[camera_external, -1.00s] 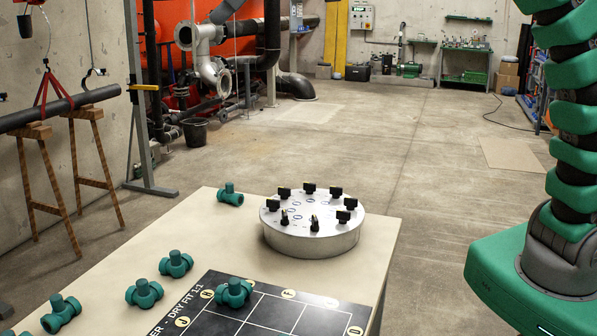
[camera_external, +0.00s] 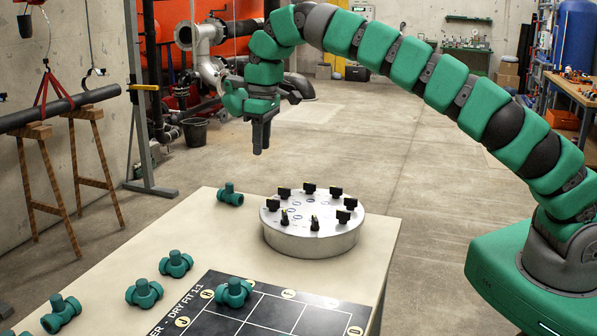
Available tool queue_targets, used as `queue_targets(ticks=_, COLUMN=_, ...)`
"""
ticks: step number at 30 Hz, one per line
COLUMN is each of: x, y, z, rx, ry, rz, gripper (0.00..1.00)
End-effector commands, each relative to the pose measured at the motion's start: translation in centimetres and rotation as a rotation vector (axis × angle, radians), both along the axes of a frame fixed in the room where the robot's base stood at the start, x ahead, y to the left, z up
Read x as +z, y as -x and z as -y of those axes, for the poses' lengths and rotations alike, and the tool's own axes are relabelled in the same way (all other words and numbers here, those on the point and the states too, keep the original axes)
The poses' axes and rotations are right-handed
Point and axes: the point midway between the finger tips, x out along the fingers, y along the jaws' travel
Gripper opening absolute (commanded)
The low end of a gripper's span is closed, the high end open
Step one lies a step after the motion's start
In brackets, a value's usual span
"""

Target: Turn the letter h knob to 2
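A round silver panel (camera_external: 310,240) stands on the beige table. Several black knobs with small yellow marks are set in a ring on its top, such as a front knob (camera_external: 314,223) and a right rear knob (camera_external: 336,193). The letters and numbers beside them are too small to read, so I cannot tell which is the h knob or where it points. My gripper (camera_external: 261,150) hangs above and to the left of the panel, fingers pointing down, touching nothing. Its fingers look close together, but this view does not show whether a gap is between them.
Several green pipe fittings, such as one near the panel (camera_external: 230,195) and one further forward (camera_external: 176,264), sit on the table (camera_external: 215,240). A black gridded board (camera_external: 265,315) lies at the front. The space above the panel is clear.

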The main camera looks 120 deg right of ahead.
Motion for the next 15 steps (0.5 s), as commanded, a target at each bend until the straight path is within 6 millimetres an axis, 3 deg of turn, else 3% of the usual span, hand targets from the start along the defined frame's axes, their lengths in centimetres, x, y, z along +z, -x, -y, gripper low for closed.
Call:
queue_targets(ticks=3, x=-1.6, y=2.2, z=1.3, rx=-0.039, ry=-0.022, rz=-0.04, gripper=0.33)
queue_targets(ticks=6, x=-2.2, y=3.0, z=1.7, rx=-0.052, ry=-0.029, rz=-0.054, gripper=0.33)
queue_targets(ticks=11, x=-3.2, y=3.1, z=1.6, rx=-0.053, ry=-0.034, rz=-0.059, gripper=0.33)
queue_targets(ticks=15, x=-5.1, y=3.0, z=1.5, rx=-0.05, ry=-0.035, rz=-0.058, gripper=0.33)
